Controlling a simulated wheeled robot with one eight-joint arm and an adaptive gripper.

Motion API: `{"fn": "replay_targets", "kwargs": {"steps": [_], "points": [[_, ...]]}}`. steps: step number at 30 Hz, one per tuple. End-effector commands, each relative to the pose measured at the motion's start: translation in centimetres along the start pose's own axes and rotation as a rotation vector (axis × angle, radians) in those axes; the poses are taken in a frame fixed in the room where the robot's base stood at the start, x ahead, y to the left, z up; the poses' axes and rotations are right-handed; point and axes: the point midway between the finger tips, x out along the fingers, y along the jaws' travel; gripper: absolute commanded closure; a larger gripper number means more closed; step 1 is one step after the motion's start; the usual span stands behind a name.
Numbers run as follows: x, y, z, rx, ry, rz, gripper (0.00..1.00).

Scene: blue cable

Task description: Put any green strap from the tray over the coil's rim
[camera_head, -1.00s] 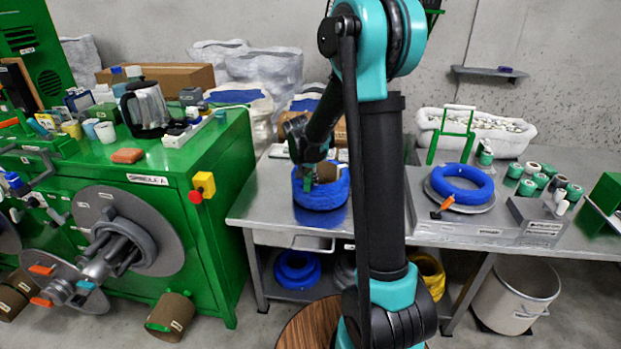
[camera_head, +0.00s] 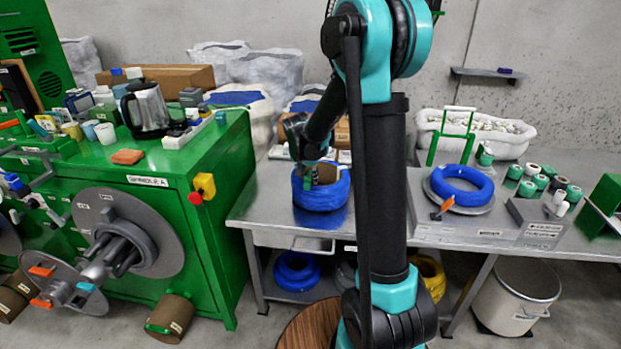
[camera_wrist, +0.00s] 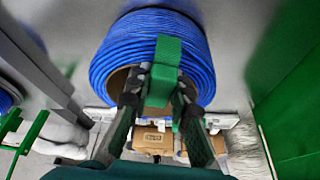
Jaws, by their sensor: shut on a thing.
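The blue coil (camera_head: 322,193) sits on the left part of the steel table. It also shows large in the wrist view (camera_wrist: 125,50), with a brown core inside. My gripper (camera_wrist: 159,84) is shut on a green strap (camera_wrist: 166,60), with one finger on each side of it. The strap lies across the windings at the coil's rim, and its lower end shows between the fingers. I cannot tell whether it hooks fully over the rim. In the head view my gripper (camera_head: 308,174) is at the coil's upper left opening, partly hidden.
A second blue coil (camera_head: 462,187) lies on a grey round plate at the right. Several green and white rolls (camera_head: 545,180) stand beside it. A white bin (camera_head: 505,138) is behind. A green machine (camera_head: 215,180) stands to the left.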

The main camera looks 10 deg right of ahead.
Motion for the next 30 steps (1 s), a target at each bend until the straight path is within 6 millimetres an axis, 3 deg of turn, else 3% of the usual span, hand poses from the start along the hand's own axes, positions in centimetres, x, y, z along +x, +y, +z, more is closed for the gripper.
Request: {"fn": "replay_targets", "kwargs": {"steps": [30], "points": [[1.1, 0.0, 0.5, 0.0, 0.0, 0.0, 0.94]]}}
